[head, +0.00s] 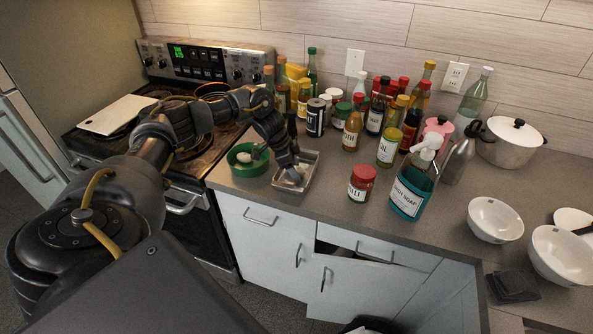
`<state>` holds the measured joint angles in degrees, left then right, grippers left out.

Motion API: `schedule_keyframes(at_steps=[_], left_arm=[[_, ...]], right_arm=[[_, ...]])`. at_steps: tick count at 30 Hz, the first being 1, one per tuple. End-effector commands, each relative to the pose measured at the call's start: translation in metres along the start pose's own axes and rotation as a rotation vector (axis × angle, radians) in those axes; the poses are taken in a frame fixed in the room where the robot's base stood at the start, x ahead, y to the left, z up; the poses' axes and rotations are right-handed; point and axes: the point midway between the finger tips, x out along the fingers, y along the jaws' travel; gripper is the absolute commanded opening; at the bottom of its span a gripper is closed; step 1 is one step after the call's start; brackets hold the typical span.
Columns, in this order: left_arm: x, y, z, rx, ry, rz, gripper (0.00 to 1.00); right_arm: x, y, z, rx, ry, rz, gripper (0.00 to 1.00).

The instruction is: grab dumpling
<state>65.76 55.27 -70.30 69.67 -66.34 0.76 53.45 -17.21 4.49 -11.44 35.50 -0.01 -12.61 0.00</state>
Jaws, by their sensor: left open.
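A small square metal tray (309,170) sits on the counter by the stove. My left gripper (291,168) reaches down over it, fingers open, tips at or just inside the tray. A small pale thing, perhaps a dumpling (297,175), shows at the fingertips. The gripper partly hides it, and I cannot tell whether the fingers touch it. A green bowl (236,163) stands just left of the tray, with white pieces and what looks like a spoon in it. My right gripper is not in view.
Several bottles and jars crowd the counter behind and right of the tray. A red-lidded jar (361,183) and a blue soap bottle (411,192) stand nearest. A pot (508,147) and white bowls (494,220) are at right. The stove (190,82) is at left.

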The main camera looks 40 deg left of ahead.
Motion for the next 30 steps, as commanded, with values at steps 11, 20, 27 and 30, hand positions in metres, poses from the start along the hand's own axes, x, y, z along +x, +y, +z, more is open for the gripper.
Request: schedule_keyframes(at_steps=[11, 20, 27, 30], left_arm=[[0.000, 0.000, 0.000, 0.000, 0.000, 0.000, 0.13], [-0.001, 0.000, 0.000, 0.000, 0.000, -0.001, 0.10], [-0.011, -0.001, -0.005, -0.001, 0.003, -0.004, 0.10], [-0.024, -0.002, -0.010, 0.002, 0.004, -0.004, 0.10]], right_arm=[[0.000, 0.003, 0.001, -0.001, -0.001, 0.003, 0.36], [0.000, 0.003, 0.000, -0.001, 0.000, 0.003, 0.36], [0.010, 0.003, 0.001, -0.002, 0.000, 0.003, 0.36], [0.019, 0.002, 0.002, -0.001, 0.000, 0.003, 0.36]])
